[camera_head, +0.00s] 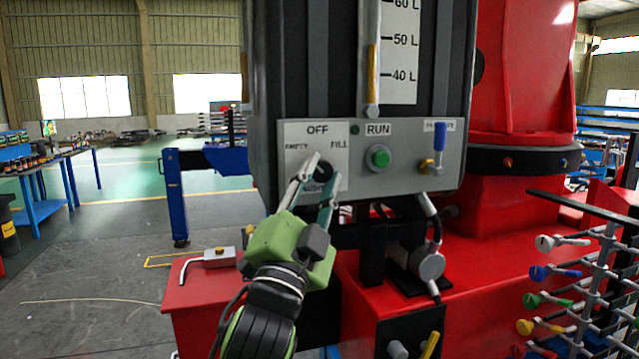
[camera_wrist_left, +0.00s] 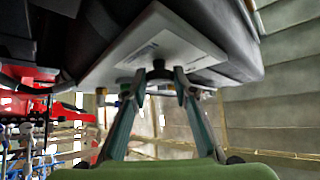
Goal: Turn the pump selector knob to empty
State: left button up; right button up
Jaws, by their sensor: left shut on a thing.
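The black pump selector knob (camera_head: 323,171) sits on a pale plate (camera_head: 302,134) on the grey control panel, with OFF above, EMPTY at left and FILL at right. My left gripper (camera_head: 318,178) is shut on the knob, one finger on each side. The fingers hide part of the knob and the lower label, so I cannot tell where it points. In the left wrist view the dark knob (camera_wrist_left: 158,70) shows between the two fingertips (camera_wrist_left: 160,82), below the plate (camera_wrist_left: 172,48). My right gripper is not in view.
Right of the knob are a green RUN button (camera_head: 378,157) and a blue-handled valve (camera_head: 439,140). A level gauge (camera_head: 400,50) rises above. A red base (camera_head: 480,290) lies below. A rack with coloured handles (camera_head: 590,290) stands at the right. Open floor (camera_head: 90,270) lies left.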

pick_arm(q)
jog(key=shift+a+r, duration=0.1)
jog(key=shift+r, duration=0.15)
jog(key=o, duration=1.1)
jog(key=shift+w+f, duration=0.15)
jog(key=shift+f, duration=0.05)
jog(key=v, duration=1.2)
